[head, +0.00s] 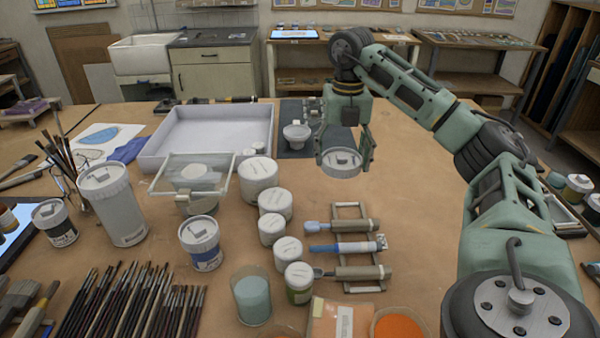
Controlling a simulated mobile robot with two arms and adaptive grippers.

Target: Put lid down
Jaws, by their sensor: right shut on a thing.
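My right gripper (345,137) reaches in from the right, pointing down over the far middle of the table. It is shut on a round pale lid (341,162) with a whitish rim. The lid appears to be above the wooden table top, but the exact gap below it is hard to judge. The fingers partly hide the lid's upper edge. My left gripper is not in view.
Several white-lidded jars (258,176) and a tool rack (345,288) stand nearer. Bare table (425,190) lies right of the lid.

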